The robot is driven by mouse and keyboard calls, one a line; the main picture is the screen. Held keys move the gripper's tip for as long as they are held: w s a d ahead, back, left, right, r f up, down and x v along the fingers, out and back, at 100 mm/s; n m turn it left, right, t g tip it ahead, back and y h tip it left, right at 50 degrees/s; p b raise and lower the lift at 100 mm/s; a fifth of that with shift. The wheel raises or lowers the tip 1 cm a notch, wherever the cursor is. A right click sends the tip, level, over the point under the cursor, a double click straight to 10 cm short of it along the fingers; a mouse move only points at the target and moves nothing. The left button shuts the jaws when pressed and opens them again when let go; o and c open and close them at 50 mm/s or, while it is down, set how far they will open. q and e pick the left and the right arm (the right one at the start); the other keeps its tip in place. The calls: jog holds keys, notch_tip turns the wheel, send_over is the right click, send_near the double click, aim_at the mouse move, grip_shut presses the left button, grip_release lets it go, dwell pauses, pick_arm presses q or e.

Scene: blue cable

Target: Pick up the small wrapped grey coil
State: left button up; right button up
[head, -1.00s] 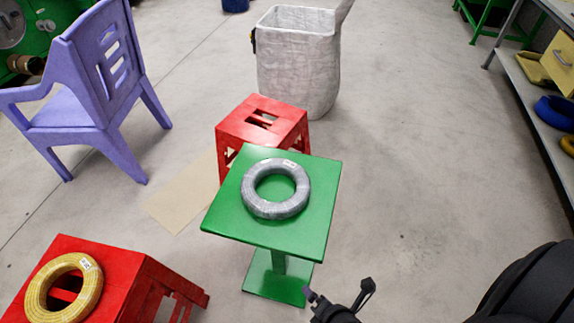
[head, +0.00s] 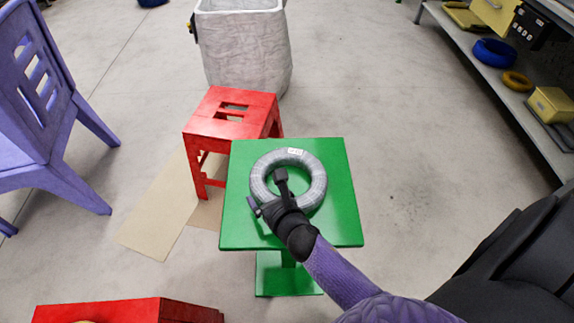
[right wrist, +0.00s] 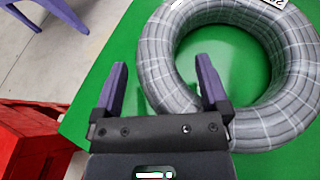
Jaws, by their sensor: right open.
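The wrapped grey coil (head: 308,168) lies flat on the green stand (head: 342,215), with a white label on its far side. In the right wrist view the coil (right wrist: 275,120) fills the right half, over the green top (right wrist: 100,60). My right gripper (head: 268,192) is over the coil's near left part. In the right wrist view my right gripper (right wrist: 160,85) is open, with one purple finger over the coil's hole and the other outside its left edge. I cannot tell how high the fingertips are. My left gripper is not in view.
A red stool (head: 235,125) stands close behind the green stand at left. Another red stool (head: 100,312) is at the bottom left, and a purple chair (head: 45,110) at far left. A white bin (head: 245,50) stands behind. A shelf (head: 490,85) is at right.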

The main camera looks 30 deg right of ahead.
jog(key=shift+w, duration=0.1)
jog(key=shift+c, duration=0.7)
jog(key=shift+f, duration=0.1)
grip_shut()
